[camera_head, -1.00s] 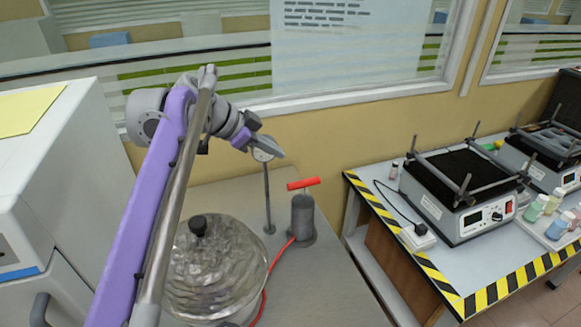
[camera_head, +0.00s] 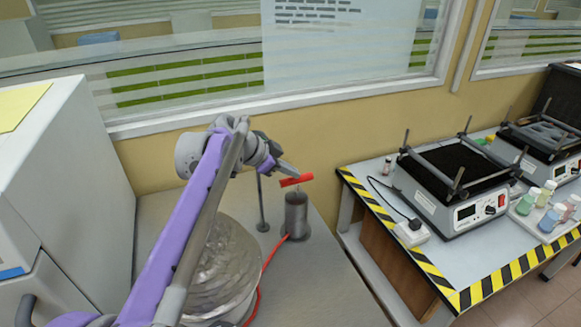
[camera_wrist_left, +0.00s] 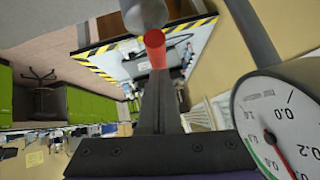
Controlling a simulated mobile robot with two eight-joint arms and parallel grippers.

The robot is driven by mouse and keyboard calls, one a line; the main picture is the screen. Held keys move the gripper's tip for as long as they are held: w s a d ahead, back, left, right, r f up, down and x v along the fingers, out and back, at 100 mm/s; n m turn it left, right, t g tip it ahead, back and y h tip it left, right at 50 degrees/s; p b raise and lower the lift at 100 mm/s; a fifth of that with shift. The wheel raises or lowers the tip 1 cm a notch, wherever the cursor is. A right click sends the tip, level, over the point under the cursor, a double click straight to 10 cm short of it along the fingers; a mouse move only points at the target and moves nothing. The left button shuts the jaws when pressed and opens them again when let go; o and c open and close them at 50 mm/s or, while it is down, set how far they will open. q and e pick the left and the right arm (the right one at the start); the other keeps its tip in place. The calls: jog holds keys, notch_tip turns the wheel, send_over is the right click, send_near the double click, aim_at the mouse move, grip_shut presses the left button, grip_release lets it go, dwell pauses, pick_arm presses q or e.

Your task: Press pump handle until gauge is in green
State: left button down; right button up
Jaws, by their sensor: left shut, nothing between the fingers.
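The pump (camera_head: 296,216) is a grey cylinder with a red T-handle (camera_head: 296,180) on a short rod above it. My left gripper (camera_head: 288,169) is shut and empty, with its tip right at the handle's left end, just above it. In the left wrist view the shut fingers (camera_wrist_left: 158,98) point at the red handle (camera_wrist_left: 155,48); whether they touch it I cannot tell. The gauge (camera_wrist_left: 280,122) shows there as a white dial with a red needle and part of a green arc, cut off by the frame edge. In the head view the gripper hides the gauge face. My right gripper is not in view.
A glass vessel (camera_head: 222,262) stands left of the pump, and a red hose runs from the pump beside it. The gauge's post (camera_head: 262,205) stands close to the pump. A table with striped edges (camera_head: 430,285) holding shakers is at right; a white machine (camera_head: 75,165) is at left.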

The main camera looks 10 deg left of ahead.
aim_at(291, 181)
pick_arm(q)
jog(key=shift+f, duration=0.1)
notch_tip(291, 181, down, 4)
jog(key=shift+s+r+b, duration=0.1)
jog(key=shift+r+b, duration=0.15)
jog(key=shift+b, duration=0.25)
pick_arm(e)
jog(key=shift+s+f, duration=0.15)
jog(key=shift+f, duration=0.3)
pick_arm(q)
jog(key=shift+r, duration=0.1)
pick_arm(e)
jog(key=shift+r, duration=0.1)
